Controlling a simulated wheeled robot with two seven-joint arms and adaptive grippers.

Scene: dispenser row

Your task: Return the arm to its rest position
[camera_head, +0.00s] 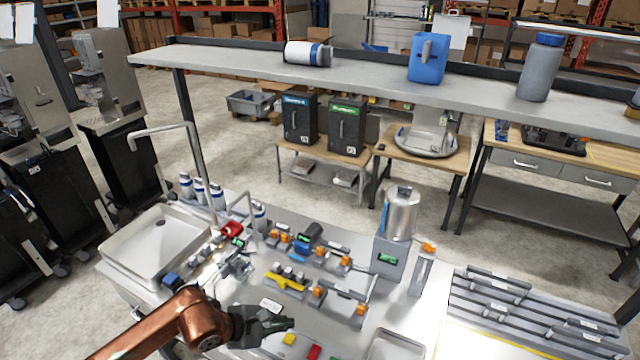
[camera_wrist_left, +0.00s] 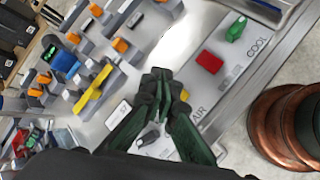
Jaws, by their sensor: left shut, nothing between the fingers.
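My left arm (camera_head: 190,318) is copper-coloured and comes in from the lower left in the head view. Its dark left gripper (camera_head: 287,323) is over the front of the metal worktop (camera_head: 228,285). In the left wrist view the green-black fingers of the left gripper (camera_wrist_left: 160,78) are together at the tips, with nothing between them. Below them are a white card-like label and a partly covered yellow block (camera_wrist_left: 185,95). My right gripper does not show in either view.
Dispensers with orange knobs (camera_head: 302,246), a yellow lever piece (camera_head: 285,283) and a silver canister (camera_head: 401,213) stand on the worktop beyond the gripper. A red block (camera_wrist_left: 209,62) and green piece (camera_wrist_left: 236,30) lie near its edge. A sink (camera_head: 118,262) is left.

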